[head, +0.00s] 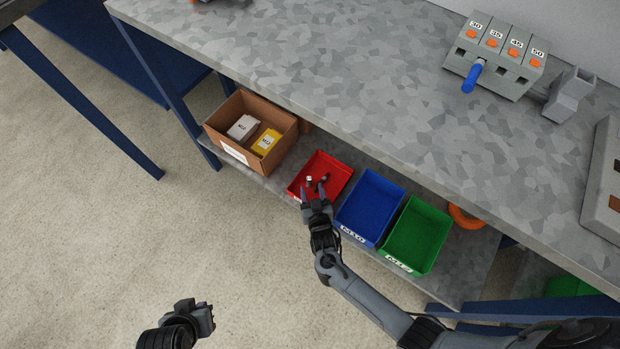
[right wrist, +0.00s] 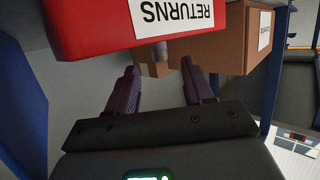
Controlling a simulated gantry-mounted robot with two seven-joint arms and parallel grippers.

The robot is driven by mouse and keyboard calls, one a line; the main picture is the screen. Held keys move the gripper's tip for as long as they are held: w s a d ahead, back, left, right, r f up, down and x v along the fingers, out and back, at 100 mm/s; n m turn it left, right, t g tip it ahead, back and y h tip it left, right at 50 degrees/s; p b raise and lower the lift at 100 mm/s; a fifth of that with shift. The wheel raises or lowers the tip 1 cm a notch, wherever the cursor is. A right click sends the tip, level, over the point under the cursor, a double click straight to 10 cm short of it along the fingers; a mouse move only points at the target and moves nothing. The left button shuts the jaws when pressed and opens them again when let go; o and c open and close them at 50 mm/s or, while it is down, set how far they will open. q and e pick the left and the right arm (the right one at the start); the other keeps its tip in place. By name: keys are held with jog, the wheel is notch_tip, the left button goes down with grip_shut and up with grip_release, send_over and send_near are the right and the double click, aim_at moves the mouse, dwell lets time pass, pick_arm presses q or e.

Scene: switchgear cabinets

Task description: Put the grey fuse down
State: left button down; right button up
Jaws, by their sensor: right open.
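The red bin (head: 334,165) stands on the lower shelf; its RETURNS label (right wrist: 178,10) appears upside down in the right wrist view. A small pale piece (head: 310,181), perhaps the grey fuse, shows inside the bin near my right fingertips, with a darker piece (head: 324,178) beside it. A grey stub (right wrist: 160,50) shows past the bin's rim, ahead of the gap between the fingers. My right gripper (head: 314,191) is open at the bin's front rim, its fingers apart with nothing between them. My left gripper (head: 195,314) hangs over the floor; its jaw state is unclear.
A cardboard box (head: 278,122) with a white and a yellow carton stands left of the red bin. A blue bin (head: 370,205) and a green bin (head: 417,235) stand right. The worktop overhangs the shelf and carries a grey fuse block (head: 497,57) with a blue handle.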

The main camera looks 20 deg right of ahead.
jog(key=p+v, duration=0.2)
jog(key=v, duration=0.4)
jog(key=shift+w+r, duration=0.1)
jog(key=s+d+r+n+g+y, duration=0.1)
jog(key=s+d+r+g, duration=0.3)
jog(key=s+r, duration=0.5)
jog(key=s+d+r+n+g+y, duration=0.1)
jog(key=s+d+r+n+g, duration=0.2)
jog(key=s+r+g, duration=0.3)
jog(key=s+d+r, duration=0.1)
jog(key=s+r, duration=0.2)
jog(key=shift+s+g+y, duration=0.3)
jog(key=shift+g+y, duration=0.1)
